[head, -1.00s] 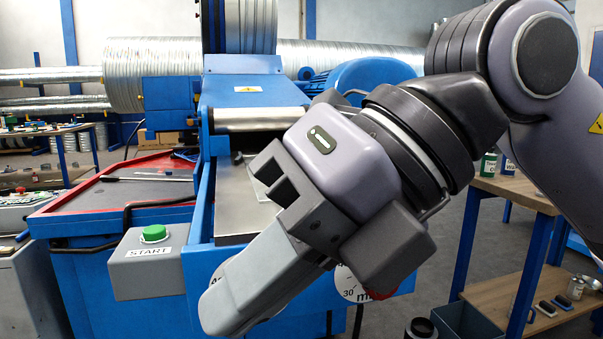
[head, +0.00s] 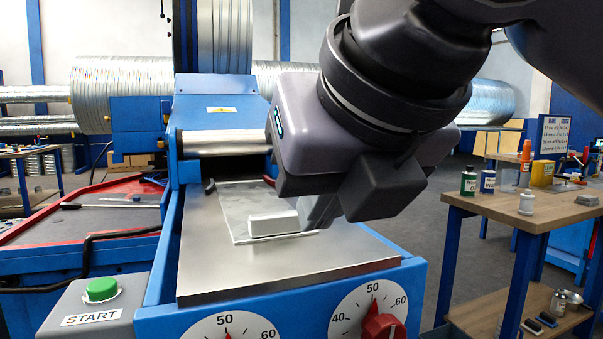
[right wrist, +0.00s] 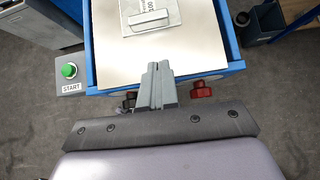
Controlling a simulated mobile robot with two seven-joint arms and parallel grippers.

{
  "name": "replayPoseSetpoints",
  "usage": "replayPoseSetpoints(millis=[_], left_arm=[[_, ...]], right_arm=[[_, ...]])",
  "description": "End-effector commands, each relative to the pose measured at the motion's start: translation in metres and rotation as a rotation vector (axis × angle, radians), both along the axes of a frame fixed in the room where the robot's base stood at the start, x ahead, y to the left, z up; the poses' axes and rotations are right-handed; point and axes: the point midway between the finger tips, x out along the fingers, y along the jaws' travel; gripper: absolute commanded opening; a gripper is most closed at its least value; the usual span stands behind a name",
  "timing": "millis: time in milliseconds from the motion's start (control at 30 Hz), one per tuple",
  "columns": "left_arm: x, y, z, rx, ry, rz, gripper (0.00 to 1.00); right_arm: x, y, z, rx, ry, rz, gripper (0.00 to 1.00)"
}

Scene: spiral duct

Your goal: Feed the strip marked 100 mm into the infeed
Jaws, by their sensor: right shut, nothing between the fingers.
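The strip (head: 238,203) is a thin grey sheet lying flat on the metal infeed table (head: 205,265), its far end toward the roller (head: 225,143). A pale raised bar (head: 273,224) sits across its near end. In the right wrist view the strip (right wrist: 172,12) shows part of a marking, "100", beside the bar (right wrist: 148,20). My right gripper (head: 318,212) is shut and empty, at the right end of the bar in the head view; contact cannot be told. Its closed fingers also show in the right wrist view (right wrist: 157,68). My left gripper is out of view.
Two dials, one with a red knob (head: 383,328), face the front below the table. A START box with a green button (head: 101,290) is at the left. A wooden bench (head: 490,205) with bottles stands at the right. The table's front part is bare.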

Motion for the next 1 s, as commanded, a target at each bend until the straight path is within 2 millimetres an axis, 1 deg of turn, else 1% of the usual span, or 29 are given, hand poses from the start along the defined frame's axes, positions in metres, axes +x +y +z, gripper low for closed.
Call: replayPoseSetpoints(millis=[33, 100, 200, 233, 300, 400, 600, 900, 1000], left_arm=[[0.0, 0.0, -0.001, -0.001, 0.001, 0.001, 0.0], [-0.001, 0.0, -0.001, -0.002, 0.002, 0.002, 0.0], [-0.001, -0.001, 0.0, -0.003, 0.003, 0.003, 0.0], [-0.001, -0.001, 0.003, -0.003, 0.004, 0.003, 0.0], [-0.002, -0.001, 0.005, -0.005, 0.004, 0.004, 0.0], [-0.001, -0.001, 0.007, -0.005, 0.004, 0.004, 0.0], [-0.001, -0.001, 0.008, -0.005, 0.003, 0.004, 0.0], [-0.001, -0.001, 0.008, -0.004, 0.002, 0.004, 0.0], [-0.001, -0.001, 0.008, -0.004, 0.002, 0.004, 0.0]], right_arm=[[0.008, 0.002, -0.01, -0.001, 0.005, 0.0, 0.0], [0.018, 0.006, -0.02, -0.001, 0.005, 0.001, 0.0], [0.032, 0.01, -0.031, 0.0, 0.003, 0.001, 0.0], [0.037, 0.012, -0.028, 0.002, 0.004, 0.0, 0.0], [0.047, 0.015, -0.028, 0.002, 0.002, 0.001, 0.0], [0.057, 0.018, -0.028, 0.002, 0.002, 0.002, 0.0], [0.065, 0.021, -0.029, 0.001, 0.0, 0.003, 0.0], [0.066, 0.021, -0.029, 0.001, 0.0, 0.003, 0.0], [0.072, 0.023, -0.029, 0.003, 0.003, 0.002, 0.0]])
